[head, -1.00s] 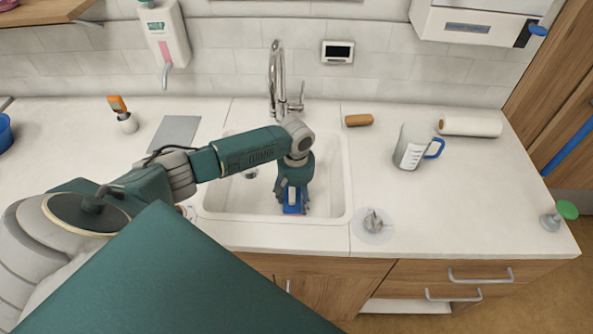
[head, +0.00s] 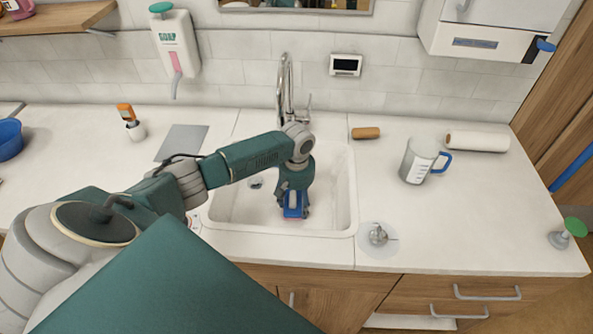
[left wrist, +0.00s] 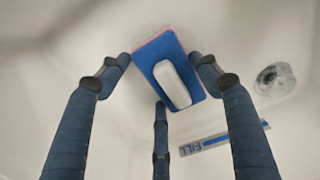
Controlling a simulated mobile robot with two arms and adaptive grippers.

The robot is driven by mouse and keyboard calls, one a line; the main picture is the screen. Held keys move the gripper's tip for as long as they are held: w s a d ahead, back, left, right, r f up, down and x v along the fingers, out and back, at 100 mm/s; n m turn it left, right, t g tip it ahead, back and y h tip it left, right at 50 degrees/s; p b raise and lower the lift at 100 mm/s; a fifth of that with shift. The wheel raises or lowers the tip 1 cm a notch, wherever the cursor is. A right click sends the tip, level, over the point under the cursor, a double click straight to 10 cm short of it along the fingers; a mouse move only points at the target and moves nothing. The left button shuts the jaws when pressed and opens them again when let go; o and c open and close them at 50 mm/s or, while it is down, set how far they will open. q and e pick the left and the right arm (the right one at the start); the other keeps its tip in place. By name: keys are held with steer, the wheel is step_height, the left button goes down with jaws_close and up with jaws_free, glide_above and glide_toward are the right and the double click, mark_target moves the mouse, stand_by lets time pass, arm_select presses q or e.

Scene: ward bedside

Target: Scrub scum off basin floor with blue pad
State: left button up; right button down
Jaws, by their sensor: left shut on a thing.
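The blue pad (left wrist: 168,68) has a white grip on its back and a thin pink edge. My left gripper (head: 293,208) is shut on it inside the white basin (head: 340,200). In the left wrist view its fingers (left wrist: 165,80) sit around the pad's sides, with the pad against or just above the basin floor (left wrist: 90,45); I cannot tell which. The head view shows only part of the pad (head: 292,213), below the gripper. No scum stands out clearly on the visible floor. My right gripper is not in view.
The drain (left wrist: 275,79) and a blue-and-white "FILL" strip (left wrist: 222,138) are in the basin. The faucet (head: 285,90) rises behind it. A measuring jug (head: 418,162), brown roll (head: 366,133) and metal plug-like piece (head: 378,236) stand to the right.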

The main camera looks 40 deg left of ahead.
mark_target(298, 193)
arm_select(q)
steer(key=shift+w+a, duration=0.15)
steer(key=shift+w, duration=0.05)
steer(key=shift+w+a+f+b, duration=0.1)
steer(key=shift+w+a+b, duration=0.25)
steer(key=shift+w+b, duration=0.3)
steer(key=shift+w+a+f+b, duration=0.1)
steer(key=shift+w+a+b, duration=0.25)
steer(key=shift+w+b, duration=0.25)
steer(key=shift+w+a+r, duration=0.2)
steer(key=shift+w+a, duration=0.05)
steer(key=shift+w, duration=0.15)
steer(key=shift+r, duration=0.2)
step_height(298, 193, up, 6)
steer(key=p, duration=0.6)
steer(key=shift+f, duration=0.1)
